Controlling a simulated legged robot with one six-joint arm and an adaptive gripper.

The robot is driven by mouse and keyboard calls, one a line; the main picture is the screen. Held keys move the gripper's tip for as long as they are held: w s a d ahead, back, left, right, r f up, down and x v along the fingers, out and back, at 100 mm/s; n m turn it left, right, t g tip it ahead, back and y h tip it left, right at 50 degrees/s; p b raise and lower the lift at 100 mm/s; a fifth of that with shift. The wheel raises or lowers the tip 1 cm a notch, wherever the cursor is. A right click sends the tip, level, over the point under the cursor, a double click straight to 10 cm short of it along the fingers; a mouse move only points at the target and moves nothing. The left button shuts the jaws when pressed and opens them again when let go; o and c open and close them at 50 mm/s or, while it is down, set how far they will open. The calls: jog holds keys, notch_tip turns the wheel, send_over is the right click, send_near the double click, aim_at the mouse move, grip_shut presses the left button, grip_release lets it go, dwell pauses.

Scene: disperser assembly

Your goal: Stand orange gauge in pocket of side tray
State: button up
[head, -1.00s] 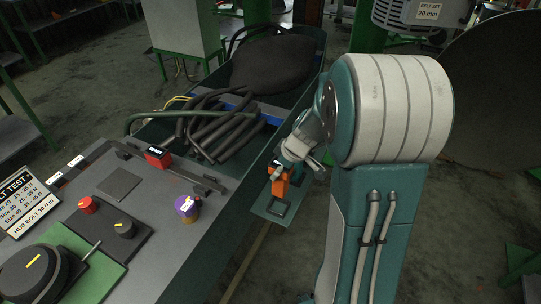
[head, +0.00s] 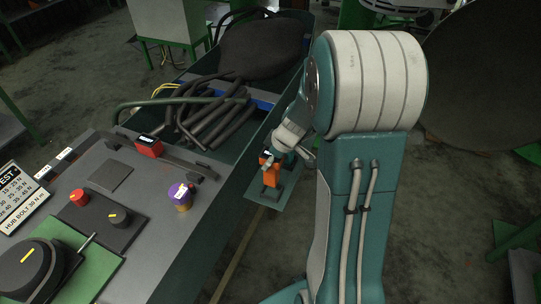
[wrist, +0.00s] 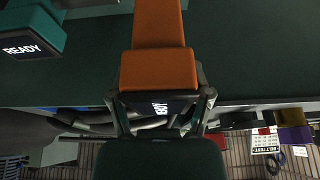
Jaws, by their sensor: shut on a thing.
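The orange gauge (head: 270,175) is held upright by my gripper (head: 279,152) over the side tray (head: 286,194), a teal plate on the outer side of the green bench. Its lower end covers most of the dark square pocket; I cannot tell whether it is inside or just above it. In the wrist view the orange gauge (wrist: 158,68) sits between the two fingers of my gripper (wrist: 160,98), with a dark display facing the camera. A teal block with a READY display (wrist: 30,38) shows at the upper left there.
The grey bench top holds a red box (head: 148,146), a purple and yellow cylinder (head: 181,196), a red knob (head: 79,197) and a black dial (head: 30,268). Black hoses (head: 205,115) fill the trough behind.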

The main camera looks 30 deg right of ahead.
aim_at(271, 173)
jog(key=shift+f, duration=3.1)
jog(key=o, duration=1.3)
jog(key=shift+o, duration=0.2)
jog(key=shift+f, duration=0.1)
jog(key=v, duration=1.2)
